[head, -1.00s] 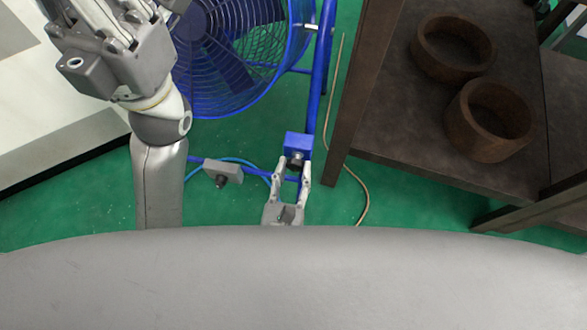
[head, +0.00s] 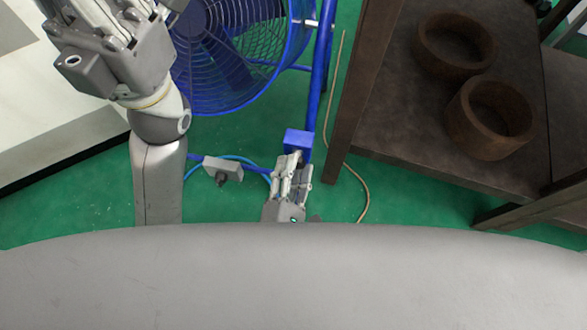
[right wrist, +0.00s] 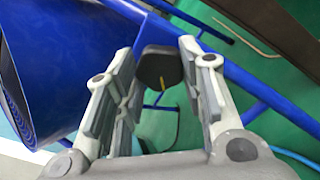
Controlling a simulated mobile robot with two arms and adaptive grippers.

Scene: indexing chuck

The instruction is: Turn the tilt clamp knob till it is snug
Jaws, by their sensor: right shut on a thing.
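The tilt clamp knob (right wrist: 158,68) is dark, with a short yellow mark on its face. In the right wrist view it sits between my right fingertips (right wrist: 160,67). In the head view my right gripper (head: 294,162) reaches up to the blue block (head: 298,139) on the fan's frame, and its fingers are closed in on the knob, mostly hiding it. My left gripper (head: 115,35) is at the upper left of the head view, away from the knob; its fingertips are not clear.
The blue fan (head: 228,50) stands behind, with its tube frame (head: 321,75) to the right. A grey box (head: 223,168) with a dark knob is left of my right gripper. A dark shelf (head: 400,120) holding two brown rings stands close on the right. Green floor lies below.

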